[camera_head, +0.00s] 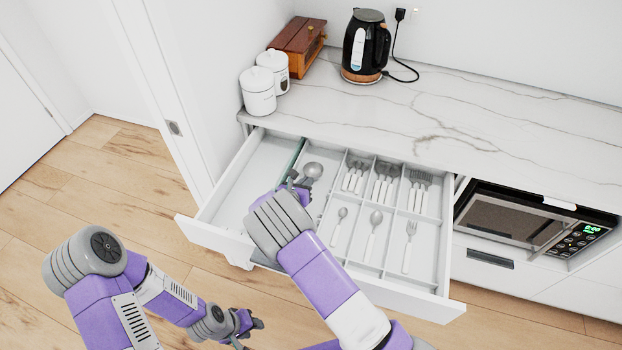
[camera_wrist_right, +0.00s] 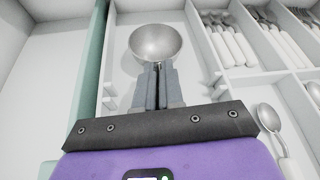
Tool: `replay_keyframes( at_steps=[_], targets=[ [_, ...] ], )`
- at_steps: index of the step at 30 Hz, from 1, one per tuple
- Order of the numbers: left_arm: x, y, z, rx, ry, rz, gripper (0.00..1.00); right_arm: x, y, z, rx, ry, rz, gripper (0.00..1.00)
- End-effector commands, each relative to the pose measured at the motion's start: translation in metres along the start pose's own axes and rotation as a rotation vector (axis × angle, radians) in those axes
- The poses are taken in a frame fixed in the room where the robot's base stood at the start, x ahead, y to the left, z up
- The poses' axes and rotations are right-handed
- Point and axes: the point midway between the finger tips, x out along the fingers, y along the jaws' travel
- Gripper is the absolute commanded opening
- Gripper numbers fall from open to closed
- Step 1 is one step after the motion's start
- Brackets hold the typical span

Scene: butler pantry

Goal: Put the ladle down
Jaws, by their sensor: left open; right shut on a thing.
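The ladle (camera_head: 313,170) has a round metal bowl and is at the left part of the open drawer's cutlery tray. In the right wrist view its bowl (camera_wrist_right: 156,42) shows just beyond the fingertips, over a long compartment. My right gripper (camera_head: 296,185) is shut on the ladle inside the drawer; its fingers (camera_wrist_right: 153,80) are close together. The handle is hidden behind the gripper. I cannot tell whether the ladle touches the compartment floor. My left gripper (camera_head: 250,326) is open and empty, low over the floor outside the drawer.
The open drawer (camera_head: 437,303) has compartments with several forks (camera_head: 420,180) and spoons (camera_head: 375,219). A green divider (camera_wrist_right: 87,75) runs left of the ladle's compartment; the section beyond is empty. White canisters (camera_head: 257,92), a kettle (camera_head: 366,45) and a wooden box (camera_head: 298,42) stand on the counter.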

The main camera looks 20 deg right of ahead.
Motion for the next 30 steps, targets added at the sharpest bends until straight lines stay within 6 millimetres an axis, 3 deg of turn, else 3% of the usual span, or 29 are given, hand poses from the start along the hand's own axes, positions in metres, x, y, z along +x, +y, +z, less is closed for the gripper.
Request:
replay_keyframes(
  at_steps=[7,23,24,27,30],
  targets=[
    [0.003,-0.001,0.0,0.0,0.0,0.0,0.4,0.036,-0.003,0.012,-0.002,-0.002,-0.002,0.0],
    [0.01,-0.004,-0.001,0.0,0.0,0.0,0.4,0.039,-0.001,0.0,0.001,-0.002,-0.002,0.0],
    [0.009,-0.003,0.0,0.0,0.0,0.0,0.4,0.039,-0.001,0.001,0.0,-0.001,-0.001,0.12],
    [0.009,-0.003,0.0,0.0,0.0,0.0,0.4,0.039,-0.001,0.001,0.0,-0.001,-0.001,0.27],
    [0.009,-0.003,0.0,0.0,0.0,0.0,0.4,0.039,-0.001,0.001,0.0,-0.001,-0.001,0.33]
  ],
)
